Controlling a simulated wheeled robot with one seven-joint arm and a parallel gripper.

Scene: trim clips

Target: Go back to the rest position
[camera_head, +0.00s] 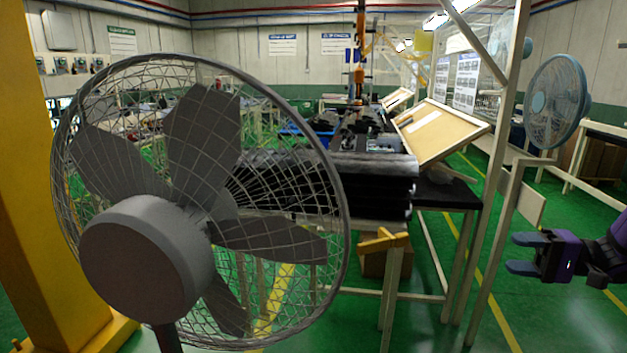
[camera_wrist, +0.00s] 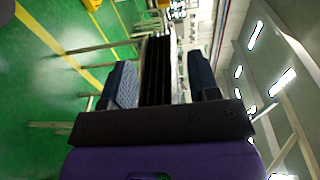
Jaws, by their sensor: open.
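My gripper (camera_head: 522,253) is at the right edge of the head view, purple and black with two blue-grey fingers pointing left. The fingers stand apart with nothing between them. In the wrist view my gripper (camera_wrist: 160,85) also shows open, with black stacked panels (camera_wrist: 157,70) seen beyond the gap. In the head view the black panels (camera_head: 372,185) lie on a workbench at the centre, well left of my gripper and apart from it.
A large grey caged fan (camera_head: 150,260) fills the left foreground beside a yellow post (camera_head: 45,200). A blue fan (camera_head: 557,102) hangs on a pale frame above my gripper. A tilted board (camera_head: 440,130) stands behind the bench. Green floor (camera_head: 470,335) is clear below my gripper.

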